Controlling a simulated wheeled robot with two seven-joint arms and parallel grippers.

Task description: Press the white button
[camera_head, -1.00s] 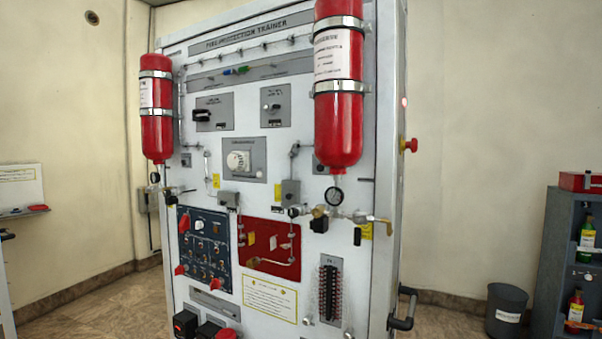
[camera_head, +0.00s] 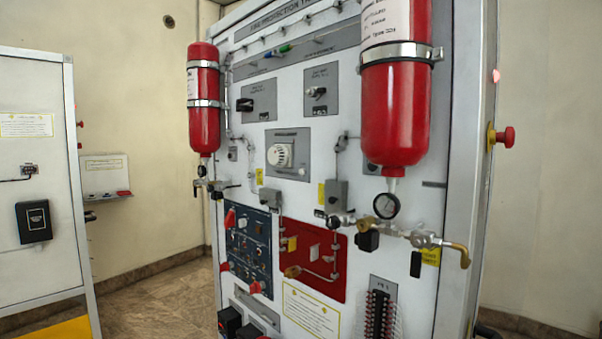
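The fire-protection trainer panel (camera_head: 300,100) stands upright in front of me, seen at an angle. A round white knob or button (camera_head: 281,155) sits on a grey plate in its upper middle. A small whitish control (camera_head: 242,222) shows on the dark blue sub-panel (camera_head: 247,250) at the lower left. A small pale piece (camera_head: 314,251) shows on the red sub-panel (camera_head: 325,275). I cannot tell which of these is the white button. Neither of my grippers is in view.
Two red cylinders (camera_head: 395,110) (camera_head: 204,125) stick out from the panel, with brass fittings (camera_head: 425,240) below the right one. A red knob (camera_head: 504,137) projects from the panel's right side. Another white panel (camera_head: 40,190) stands at left. Open floor (camera_head: 150,290) lies between.

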